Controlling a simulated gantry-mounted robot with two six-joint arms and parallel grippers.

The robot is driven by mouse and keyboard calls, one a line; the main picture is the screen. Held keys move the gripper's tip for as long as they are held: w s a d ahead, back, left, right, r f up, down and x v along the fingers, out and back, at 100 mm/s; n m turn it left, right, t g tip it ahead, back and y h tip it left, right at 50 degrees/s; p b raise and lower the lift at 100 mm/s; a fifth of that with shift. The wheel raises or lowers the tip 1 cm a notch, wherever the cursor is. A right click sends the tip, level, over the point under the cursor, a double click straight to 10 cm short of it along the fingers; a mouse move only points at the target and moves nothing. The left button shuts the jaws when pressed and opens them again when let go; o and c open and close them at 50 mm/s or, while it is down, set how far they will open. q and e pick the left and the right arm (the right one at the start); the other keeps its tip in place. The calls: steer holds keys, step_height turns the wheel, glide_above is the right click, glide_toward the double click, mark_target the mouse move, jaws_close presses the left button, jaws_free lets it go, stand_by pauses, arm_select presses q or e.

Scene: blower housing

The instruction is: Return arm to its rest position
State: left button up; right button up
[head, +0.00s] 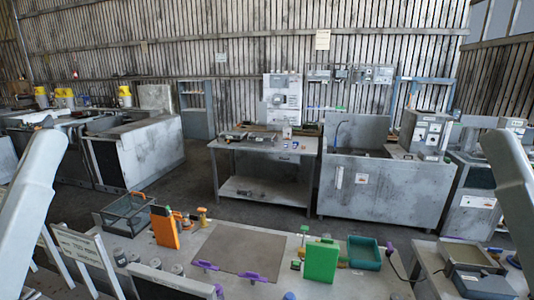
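My two arms show only as pale grey links, one at the left edge and one at the right edge of the head view. Neither gripper can be made out in the picture. The workbench (330,284) in front of me holds a flat brown mat (232,248). Two small purple pieces, one on the left (205,265) and one on the right (252,277), lie at the mat's near edge. I cannot tell a blower housing among the things on the bench.
An orange block (165,227) and a dark open-topped bin (127,216) stand left of the mat. A green block (321,262) and a teal tray (364,250) stand right of it. The mat's middle is clear. A grey table (264,147) stands beyond, across open floor.

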arm_select(q)
step_height(320, 180, up, 18)
steer(key=p, duration=1.5)
arm_select(e)
step_height(320, 180, up, 18)
arm_select(q)
step_height(320, 180, down, 27)
steer(key=b, duration=2.6)
steer(key=shift+r+b, duration=0.2)
steer(key=shift+b, duration=0.1)
arm_select(e)
step_height(320, 180, down, 27)
steer(key=shift+r, duration=0.2)
arm_select(q)
steer(key=shift+c, duration=0.2)
